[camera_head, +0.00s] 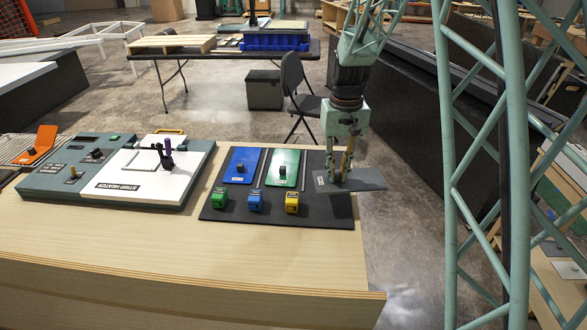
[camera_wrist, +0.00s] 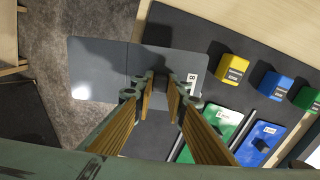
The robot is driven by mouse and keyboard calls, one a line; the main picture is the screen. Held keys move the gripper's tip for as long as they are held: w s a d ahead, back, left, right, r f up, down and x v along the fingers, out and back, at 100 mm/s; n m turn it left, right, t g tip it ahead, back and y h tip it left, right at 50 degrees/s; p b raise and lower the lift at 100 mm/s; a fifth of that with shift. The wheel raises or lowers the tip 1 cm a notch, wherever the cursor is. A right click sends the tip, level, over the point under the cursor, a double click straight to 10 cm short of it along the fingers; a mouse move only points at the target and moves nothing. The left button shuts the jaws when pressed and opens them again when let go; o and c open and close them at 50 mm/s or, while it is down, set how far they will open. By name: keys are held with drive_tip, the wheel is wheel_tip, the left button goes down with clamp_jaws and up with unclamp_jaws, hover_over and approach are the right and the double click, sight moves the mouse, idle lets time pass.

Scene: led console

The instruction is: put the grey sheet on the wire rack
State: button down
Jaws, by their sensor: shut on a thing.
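The grey sheet (camera_head: 368,180) is a flat rectangle with a small white label, at the right end of the workbench. My gripper (camera_head: 341,176) points down over it and is shut on its raised grip, which the fingers mostly hide. The sheet overlaps the dark mat's right edge and reaches out past the bench; whether it touches the mat I cannot tell. In the wrist view the sheet (camera_wrist: 98,68) lies beyond my fingertips (camera_wrist: 160,82). The wire rack (camera_head: 10,147) shows only partly at the far left, with an orange sheet (camera_head: 37,146) at it.
A dark mat (camera_head: 275,217) holds blue (camera_head: 240,164) and green (camera_head: 282,167) sheets and green, blue and yellow blocks (camera_head: 292,202). The strip heater (camera_head: 145,185), with a dark and purple knob standing up, lies between mat and rack. The bench front (camera_head: 180,250) is clear.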

drive_tip(key=shift+d, duration=0.15)
idle(0.4)
drive_tip(key=shift+w+a+r+n+p, duration=0.1)
drive_tip(key=shift+w+r+n+p, duration=0.2)
drive_tip(key=shift+w+n, duration=0.4)
drive_tip(key=shift+w+a+r+n+p, duration=0.1)
drive_tip(key=shift+w+n+p, duration=0.35)
drive_tip(key=shift+n, duration=0.35)
drive_tip(key=w+a+r+n+p, duration=0.1)
drive_tip(key=w+n+p, duration=0.3)
drive_tip(key=w+n, duration=0.5)
drive_tip(key=shift+a+r+n, duration=0.4)
drive_tip(key=shift+r+n, duration=0.25)
drive_tip(key=shift+n, duration=1.35)
drive_tip(key=shift+f, duration=3.15)
drive_tip(key=shift+f, duration=0.1)
